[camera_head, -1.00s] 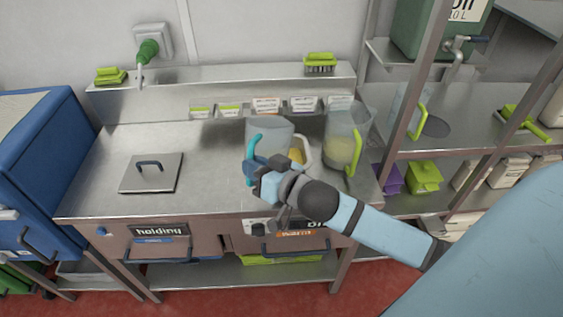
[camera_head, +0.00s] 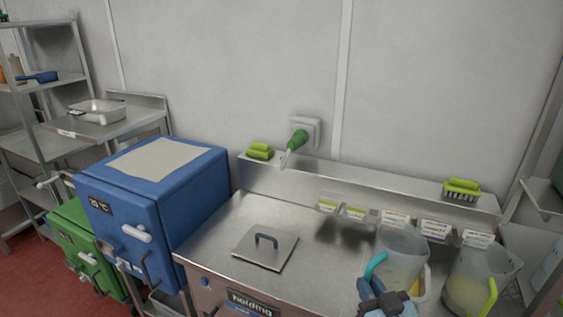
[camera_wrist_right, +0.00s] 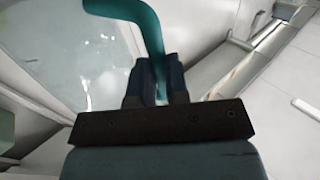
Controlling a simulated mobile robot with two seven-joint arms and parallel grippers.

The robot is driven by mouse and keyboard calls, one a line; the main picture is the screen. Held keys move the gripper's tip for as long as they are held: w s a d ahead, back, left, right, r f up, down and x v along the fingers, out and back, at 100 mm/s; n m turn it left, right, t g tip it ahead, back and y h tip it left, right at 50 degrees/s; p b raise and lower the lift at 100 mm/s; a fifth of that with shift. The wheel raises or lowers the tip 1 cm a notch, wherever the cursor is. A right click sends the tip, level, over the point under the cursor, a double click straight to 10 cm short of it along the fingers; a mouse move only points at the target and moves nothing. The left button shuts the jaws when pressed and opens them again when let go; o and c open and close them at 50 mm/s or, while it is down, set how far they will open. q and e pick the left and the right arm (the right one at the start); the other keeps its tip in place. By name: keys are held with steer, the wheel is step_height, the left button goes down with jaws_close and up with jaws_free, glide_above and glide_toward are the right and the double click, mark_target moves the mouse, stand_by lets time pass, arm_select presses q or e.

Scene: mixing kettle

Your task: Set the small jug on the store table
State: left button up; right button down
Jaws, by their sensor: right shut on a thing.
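The clear small jug (camera_head: 404,253) with a teal handle (camera_head: 376,264) is at the lower right of the head view, over the steel counter. My right gripper (camera_head: 378,296) is shut on that handle. In the wrist view the teal handle (camera_wrist_right: 150,40) runs down between the two dark fingers, with the clear jug wall (camera_wrist_right: 75,60) to its left. I cannot tell how far the jug is above the counter. No table is labelled as the store table; a steel table (camera_head: 125,122) stands at the far left. My left gripper is not in view.
A larger jug (camera_head: 468,285) with a lime handle and pale contents stands close to the right. Something yellow and white is partly hidden behind the small jug. A lidded hatch (camera_head: 266,248), a blue cabinet (camera_head: 205,195) and a metal pan (camera_head: 98,111) lie to the left.

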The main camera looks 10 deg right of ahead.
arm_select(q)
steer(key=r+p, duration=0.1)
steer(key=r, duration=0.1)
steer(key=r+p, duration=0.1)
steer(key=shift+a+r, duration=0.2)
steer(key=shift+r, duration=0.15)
arm_select(e)
steer(key=shift+w+d+r+m+h, duration=0.1)
steer(key=shift+d+r+m+h, duration=0.1)
steer(key=shift+d+m+h, duration=0.7)
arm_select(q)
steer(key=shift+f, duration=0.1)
arm_select(e)
steer(key=shift+a, duration=0.15)
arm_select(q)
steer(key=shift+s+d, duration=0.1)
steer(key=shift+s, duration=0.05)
arm_select(e)
steer(key=shift+n, duration=0.3)
